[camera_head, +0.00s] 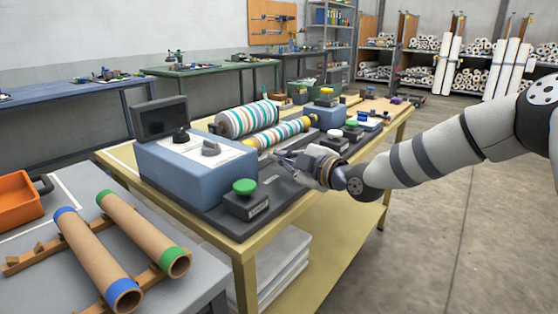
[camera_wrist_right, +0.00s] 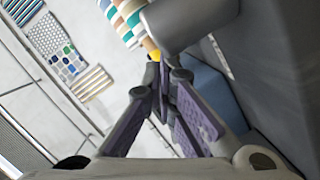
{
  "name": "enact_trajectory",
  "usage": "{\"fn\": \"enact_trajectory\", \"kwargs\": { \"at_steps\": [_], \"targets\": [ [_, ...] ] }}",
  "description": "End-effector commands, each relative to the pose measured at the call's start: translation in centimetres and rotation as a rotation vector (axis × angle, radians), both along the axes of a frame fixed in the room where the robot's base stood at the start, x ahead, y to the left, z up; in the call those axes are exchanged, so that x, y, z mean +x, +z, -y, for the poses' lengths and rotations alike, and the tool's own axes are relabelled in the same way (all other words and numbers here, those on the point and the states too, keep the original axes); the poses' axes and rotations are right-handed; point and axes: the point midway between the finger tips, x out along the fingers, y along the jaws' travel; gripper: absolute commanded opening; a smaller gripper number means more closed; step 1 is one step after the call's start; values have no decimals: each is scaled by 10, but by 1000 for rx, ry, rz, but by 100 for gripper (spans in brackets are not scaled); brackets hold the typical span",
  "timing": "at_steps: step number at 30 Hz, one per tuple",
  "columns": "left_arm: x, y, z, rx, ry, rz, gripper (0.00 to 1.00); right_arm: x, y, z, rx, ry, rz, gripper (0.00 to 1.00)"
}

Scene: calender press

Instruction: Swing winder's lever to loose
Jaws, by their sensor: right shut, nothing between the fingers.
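The press on the bench has a blue control box (camera_head: 195,160), a striped roll (camera_head: 247,119) and a thinner striped roll with yellow ends (camera_head: 283,132). I cannot single out the winder's lever with certainty. My right gripper (camera_head: 287,160) is beside the right end of the blue box, over the dark base, in front of the rolls. In the right wrist view its fingers (camera_wrist_right: 160,85) are shut with nothing between them. A grey cylinder (camera_wrist_right: 190,22) and a small yellow part (camera_wrist_right: 155,55) show just beyond the fingertips; I cannot tell whether they touch. My left gripper is not in view.
A green push button (camera_head: 245,187) stands on a dark box at the bench's front edge. A dark screen (camera_head: 160,117) rises behind the blue box. Two cardboard tubes (camera_head: 95,260) and an orange tray (camera_head: 18,198) lie on the grey table at left. The floor at right is clear.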

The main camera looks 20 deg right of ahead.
Motion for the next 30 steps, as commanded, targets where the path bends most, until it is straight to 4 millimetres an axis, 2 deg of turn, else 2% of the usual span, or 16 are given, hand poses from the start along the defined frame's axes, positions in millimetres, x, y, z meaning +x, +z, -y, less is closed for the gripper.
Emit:
{"fn": "enact_trajectory", "kwargs": {
  "at_steps": [4,14,30],
  "targets": [
    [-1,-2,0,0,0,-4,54,7,-1,-2,1,0,0,0],
    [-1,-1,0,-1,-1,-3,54,7,1,-3,1,-2,1,0],
    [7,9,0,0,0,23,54,12,2,0,-2,-90,2,0]
  ]
}}
